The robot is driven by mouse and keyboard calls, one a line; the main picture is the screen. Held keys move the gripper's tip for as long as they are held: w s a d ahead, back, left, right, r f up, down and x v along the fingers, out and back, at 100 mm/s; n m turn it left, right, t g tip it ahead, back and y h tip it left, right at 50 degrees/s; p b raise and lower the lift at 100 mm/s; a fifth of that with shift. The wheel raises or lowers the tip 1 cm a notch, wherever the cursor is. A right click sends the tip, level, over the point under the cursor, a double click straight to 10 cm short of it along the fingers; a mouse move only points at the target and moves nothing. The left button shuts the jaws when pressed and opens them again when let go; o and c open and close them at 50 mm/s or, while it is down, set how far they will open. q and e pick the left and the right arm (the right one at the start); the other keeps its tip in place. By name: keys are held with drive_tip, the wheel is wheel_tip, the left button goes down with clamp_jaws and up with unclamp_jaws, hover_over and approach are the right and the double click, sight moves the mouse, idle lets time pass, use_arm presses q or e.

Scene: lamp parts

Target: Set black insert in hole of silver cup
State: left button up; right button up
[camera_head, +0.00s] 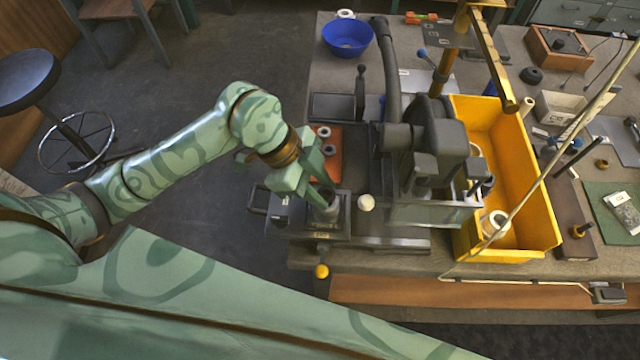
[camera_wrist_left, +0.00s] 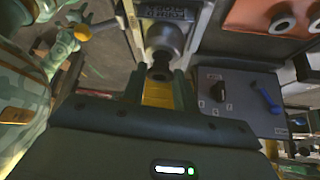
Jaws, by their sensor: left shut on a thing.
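The silver cup (camera_head: 326,214) stands in a square grey fixture near the front left edge of the bench. It also shows in the left wrist view (camera_wrist_left: 165,36), just beyond the fingertips. My left gripper (camera_head: 322,196) points down right over the cup. In the left wrist view its two dark fingers (camera_wrist_left: 160,88) are shut on the small black insert (camera_wrist_left: 160,70). The insert is in line with the cup's mouth; I cannot tell whether it touches the cup or is inside the hole. My right gripper is not in view.
An orange tray (camera_head: 330,168) with several round parts lies behind the gripper. A pale round knob (camera_head: 366,202) and a large dark machine (camera_head: 430,150) stand to the right. A yellow bin (camera_head: 540,215) is farther right, and a yellow knob (camera_head: 321,271) sticks out at the front edge.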

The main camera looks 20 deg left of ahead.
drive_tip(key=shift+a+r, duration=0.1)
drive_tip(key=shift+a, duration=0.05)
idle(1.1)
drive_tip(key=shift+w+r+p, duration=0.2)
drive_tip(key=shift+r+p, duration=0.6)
drive_tip(key=shift+p, duration=0.1)
idle(0.5)
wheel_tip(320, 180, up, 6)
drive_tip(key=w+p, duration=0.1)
drive_tip(key=p, duration=0.5)
idle(4.5)
